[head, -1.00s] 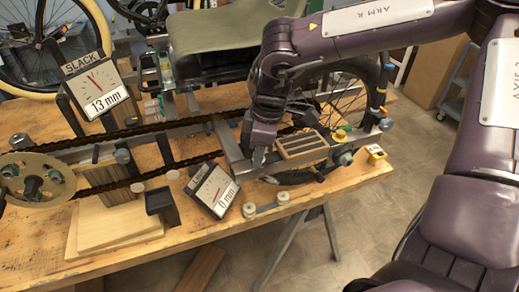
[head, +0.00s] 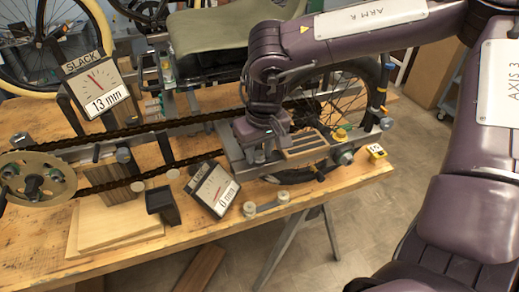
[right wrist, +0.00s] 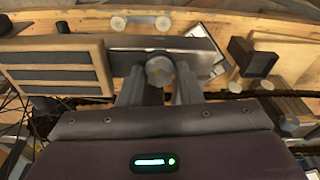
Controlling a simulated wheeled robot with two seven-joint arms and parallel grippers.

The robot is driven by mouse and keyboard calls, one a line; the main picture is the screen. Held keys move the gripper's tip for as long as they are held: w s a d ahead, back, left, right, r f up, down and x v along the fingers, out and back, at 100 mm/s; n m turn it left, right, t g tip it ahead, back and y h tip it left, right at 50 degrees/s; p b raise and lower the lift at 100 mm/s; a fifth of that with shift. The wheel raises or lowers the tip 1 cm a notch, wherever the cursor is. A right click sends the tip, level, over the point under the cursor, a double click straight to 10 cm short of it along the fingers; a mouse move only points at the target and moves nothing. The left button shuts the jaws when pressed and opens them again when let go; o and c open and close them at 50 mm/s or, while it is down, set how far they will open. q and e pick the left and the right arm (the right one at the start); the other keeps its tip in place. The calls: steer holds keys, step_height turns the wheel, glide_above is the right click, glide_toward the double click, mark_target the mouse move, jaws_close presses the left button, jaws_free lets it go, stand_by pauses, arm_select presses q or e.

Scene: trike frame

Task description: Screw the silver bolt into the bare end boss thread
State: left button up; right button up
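The silver bolt (right wrist: 159,69) shows in the right wrist view with its rounded head between my right gripper's two fingers. My right gripper (right wrist: 160,82) is shut on it, one finger against each side. In the head view the right gripper (head: 260,153) points down over the left end of the metal bar beside the slotted wooden tray (head: 305,146). The bolt's lower end and any thread under it are hidden by the gripper. I cannot tell which boss is bare. My left gripper is not in view.
A slack gauge (head: 97,84) reads 13 mm and a tilted second gauge (head: 213,190) reads 0 mm. The chain (head: 155,127) runs left to the chainring (head: 38,178).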

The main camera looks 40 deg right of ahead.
steer(key=shift+o, duration=0.4)
steer(key=n+y, duration=0.1)
steer(key=n, duration=0.5)
steer(key=shift+d, duration=0.1)
steer(key=n, duration=0.6)
steer(key=shift+g+y, duration=0.3)
steer(key=shift+g, duration=0.1)
steer(key=shift+c, duration=0.4)
